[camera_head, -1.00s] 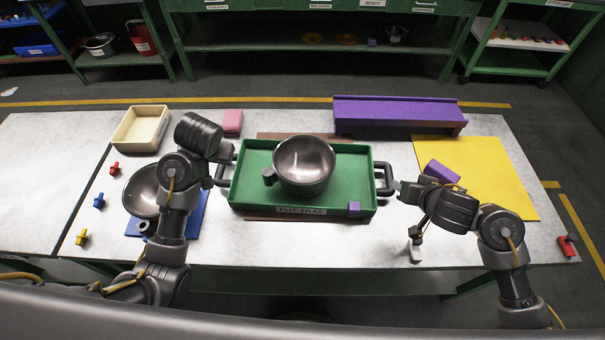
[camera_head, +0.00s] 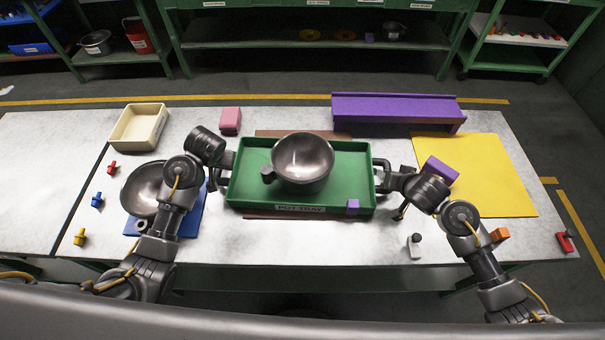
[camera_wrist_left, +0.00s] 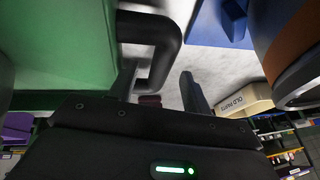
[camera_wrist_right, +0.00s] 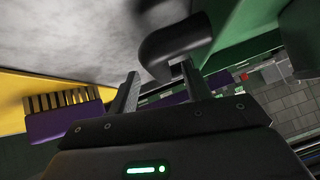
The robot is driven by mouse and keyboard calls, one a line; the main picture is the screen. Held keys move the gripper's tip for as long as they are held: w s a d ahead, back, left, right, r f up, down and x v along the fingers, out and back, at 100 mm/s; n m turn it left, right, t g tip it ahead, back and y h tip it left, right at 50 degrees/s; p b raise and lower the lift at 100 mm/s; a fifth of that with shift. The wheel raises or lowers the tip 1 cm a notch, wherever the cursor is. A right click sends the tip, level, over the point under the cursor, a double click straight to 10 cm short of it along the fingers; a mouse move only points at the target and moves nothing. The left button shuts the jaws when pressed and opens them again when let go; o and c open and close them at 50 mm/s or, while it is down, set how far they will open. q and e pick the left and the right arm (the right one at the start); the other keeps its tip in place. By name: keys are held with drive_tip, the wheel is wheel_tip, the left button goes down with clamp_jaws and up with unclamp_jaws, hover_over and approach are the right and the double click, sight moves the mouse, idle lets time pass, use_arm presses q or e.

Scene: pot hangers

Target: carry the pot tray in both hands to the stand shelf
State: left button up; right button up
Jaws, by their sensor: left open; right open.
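The green pot tray (camera_head: 340,200) lies on brown strips on the table, with a dark handle at each end. A steel pot (camera_head: 303,160) and a small purple cube (camera_head: 352,206) are in it. My left gripper (camera_head: 222,165) is open at the tray's left handle; in the left wrist view the handle (camera_wrist_left: 160,40) is close to the open fingers (camera_wrist_left: 160,85). My right gripper (camera_head: 392,180) is open at the right handle; in the right wrist view the handle (camera_wrist_right: 175,45) is by one of the spread fingers (camera_wrist_right: 160,85). Neither grip is closed.
A purple shelf-like block (camera_head: 395,108) stands at the back right, beside a yellow mat (camera_head: 490,180). A cream bin (camera_head: 139,127), a pink block (camera_head: 230,120) and another pot (camera_head: 145,190) are on the left. A green shelf unit (camera_head: 320,45) stands behind the table.

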use_arm(q)
drive_tip(key=shift+x, duration=0.95)
use_arm(e)
drive_tip(key=shift+x, duration=0.95)
use_arm(q)
drive_tip(key=shift+c, duration=0.3)
use_arm(e)
drive_tip(key=shift+c, duration=0.3)
use_arm(q)
clamp_jaws()
use_arm(e)
clamp_jaws()
use_arm(q)
drive_tip(key=shift+r, duration=0.1)
use_arm(e)
drive_tip(key=shift+w+r, duration=0.1)
